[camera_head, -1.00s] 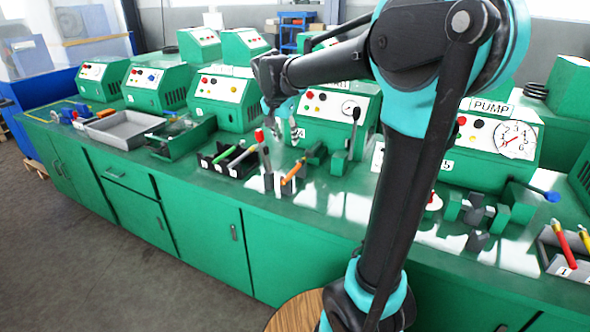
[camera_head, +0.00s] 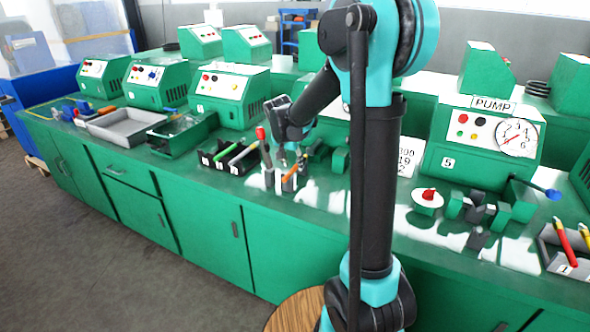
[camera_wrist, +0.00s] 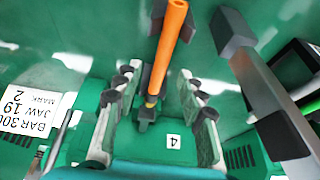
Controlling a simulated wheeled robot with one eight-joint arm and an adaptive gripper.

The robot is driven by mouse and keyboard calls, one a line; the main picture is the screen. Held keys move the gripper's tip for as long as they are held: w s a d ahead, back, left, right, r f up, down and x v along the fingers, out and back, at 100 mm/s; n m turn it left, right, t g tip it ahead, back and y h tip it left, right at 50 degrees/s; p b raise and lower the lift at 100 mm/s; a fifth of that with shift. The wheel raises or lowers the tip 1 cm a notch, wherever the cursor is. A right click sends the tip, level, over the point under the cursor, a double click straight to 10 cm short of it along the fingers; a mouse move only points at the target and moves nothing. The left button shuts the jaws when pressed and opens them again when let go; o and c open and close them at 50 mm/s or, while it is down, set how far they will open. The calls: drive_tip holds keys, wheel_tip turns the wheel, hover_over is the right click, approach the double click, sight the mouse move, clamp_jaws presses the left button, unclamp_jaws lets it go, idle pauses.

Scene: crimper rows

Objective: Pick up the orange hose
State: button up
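The orange hose (camera_head: 293,170) leans at a tilt by small grey blocks near the middle of the green bench. In the wrist view the orange hose (camera_wrist: 170,38) runs from the top middle down to a dark, brass-coloured end. My gripper (camera_wrist: 158,76) is open, with one finger on each side of the hose's lower end line. I cannot tell whether either finger touches it. In the head view my gripper (camera_head: 283,155) is small, pointing down just above the hose, and its fingers are hard to make out.
A grey lever with a red tip (camera_head: 261,134) stands close left of the hose. A black rack (camera_head: 232,158) holds a green hose. A white label (camera_wrist: 32,108) and a green machine marked 4 (camera_wrist: 172,155) are close by. Red and yellow hoses (camera_head: 563,243) lie far right.

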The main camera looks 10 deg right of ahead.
drive_tip(key=shift+x, duration=0.95)
clamp_jaws()
